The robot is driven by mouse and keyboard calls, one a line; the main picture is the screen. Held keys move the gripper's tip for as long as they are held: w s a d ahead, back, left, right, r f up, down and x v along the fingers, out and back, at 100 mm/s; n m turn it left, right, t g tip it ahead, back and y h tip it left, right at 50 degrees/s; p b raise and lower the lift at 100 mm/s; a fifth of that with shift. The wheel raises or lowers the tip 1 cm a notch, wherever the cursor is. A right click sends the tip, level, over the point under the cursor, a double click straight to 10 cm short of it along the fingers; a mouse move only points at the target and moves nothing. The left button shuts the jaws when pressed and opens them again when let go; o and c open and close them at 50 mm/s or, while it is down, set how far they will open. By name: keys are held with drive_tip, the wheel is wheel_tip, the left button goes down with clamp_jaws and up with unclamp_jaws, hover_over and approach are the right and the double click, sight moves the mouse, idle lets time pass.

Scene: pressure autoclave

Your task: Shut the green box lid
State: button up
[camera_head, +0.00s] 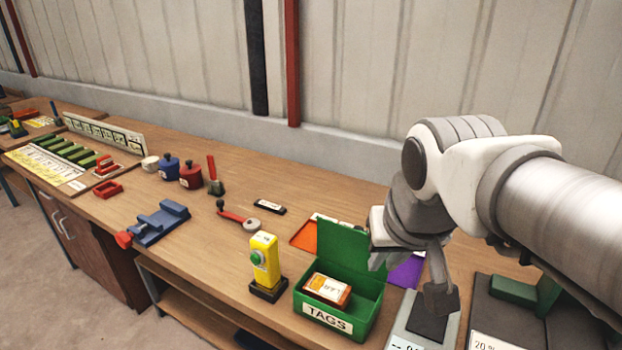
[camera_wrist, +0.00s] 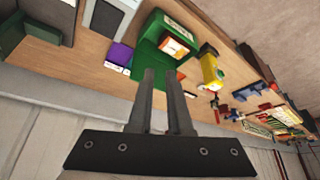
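The green box (camera_head: 338,323), labelled TAGS, stands at the front edge of the bench. An orange-and-white tag pack (camera_head: 327,289) lies in it. Its green lid (camera_head: 343,249) stands open, upright at the back of the box. My gripper (camera_head: 377,259) is beside the lid's right edge, partly hidden by my wrist. In the wrist view, the two fingers of my gripper (camera_wrist: 161,74) point towards the lid (camera_wrist: 150,62), with a narrow gap and nothing held between them. I cannot tell whether they touch the lid. The box shows beyond them in the wrist view (camera_wrist: 151,27).
A yellow device (camera_head: 264,258) on a black base stands close left of the box. A grey scale-like unit (camera_head: 408,323) is close right. Orange (camera_head: 304,235) and purple (camera_head: 407,272) pieces lie behind. The wall (camera_head: 350,70) runs along the bench's back.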

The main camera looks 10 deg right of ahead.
drive_tip(key=w+m, duration=0.1)
drive_tip(key=w, duration=0.3)
drive_tip(key=w+d+m, duration=0.1)
drive_tip(key=w, duration=0.4)
drive_tip(key=w+d+r+g+h, duration=0.1)
drive_tip(key=w, duration=0.3)
drive_tip(key=shift+w+d+r+m, duration=0.1)
drive_tip(key=shift+w+m, duration=0.2)
drive_tip(key=shift+m, duration=0.1)
clamp_jaws()
drive_tip(key=m+g+p, duration=0.1)
drive_tip(key=m, duration=0.2)
hover_over(355, 246)
drive_tip(key=w+d, duration=0.3)
drive_tip(key=w, duration=0.2)
wheel_tip(355, 246, down, 5)
wheel_tip(355, 246, down, 9)
drive_tip(key=a, duration=0.1)
drive_tip(key=shift+s+f+h, duration=0.2)
drive_tip(key=shift+s+h, duration=0.1)
drive_tip(key=shift+h, duration=0.1)
drive_tip(key=shift+a+f+b, duration=0.1)
drive_tip(key=shift+b, duration=0.5)
